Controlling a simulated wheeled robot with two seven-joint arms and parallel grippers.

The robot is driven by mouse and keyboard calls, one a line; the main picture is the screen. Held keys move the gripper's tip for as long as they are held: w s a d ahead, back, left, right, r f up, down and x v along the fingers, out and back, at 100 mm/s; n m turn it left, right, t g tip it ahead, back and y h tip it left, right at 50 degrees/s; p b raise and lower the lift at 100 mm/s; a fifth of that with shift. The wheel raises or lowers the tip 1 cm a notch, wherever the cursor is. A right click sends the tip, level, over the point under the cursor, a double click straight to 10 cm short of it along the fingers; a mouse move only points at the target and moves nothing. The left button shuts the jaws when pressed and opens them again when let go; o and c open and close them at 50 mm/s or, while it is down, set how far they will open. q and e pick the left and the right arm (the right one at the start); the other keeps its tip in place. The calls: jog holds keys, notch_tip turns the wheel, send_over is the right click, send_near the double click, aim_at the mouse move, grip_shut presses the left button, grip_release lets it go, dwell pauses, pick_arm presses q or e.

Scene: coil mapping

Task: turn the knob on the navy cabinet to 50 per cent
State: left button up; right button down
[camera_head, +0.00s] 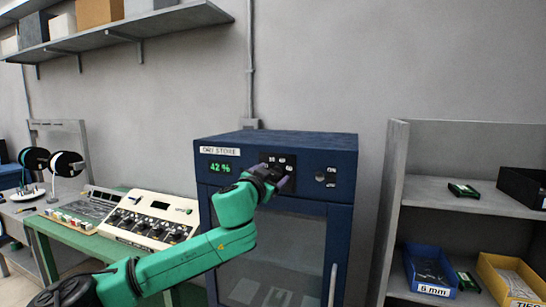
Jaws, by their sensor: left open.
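The navy cabinet (342,215) stands in the middle with a glass door below its front panel. A green display (220,168) on the panel reads 42 %. A black dial plate (286,160) carries small white numbers, of which 60 is fairly legible. My left gripper (282,178) is in front of this plate, jaws open around or close to where the knob is. The knob itself is hidden by the gripper, so contact cannot be told. My right gripper is not in view.
A second round control (325,177) with labels sits to the right on the panel. A green workbench (75,236) with a cream control console (150,217) stands to the left. A grey shelf unit (450,192) with bins stands to the right. A wall shelf (130,28) is above.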

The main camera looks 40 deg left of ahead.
pick_arm(q)
jog(key=shift+w, duration=0.25)
jog(key=shift+s+d, duration=0.1)
grip_shut()
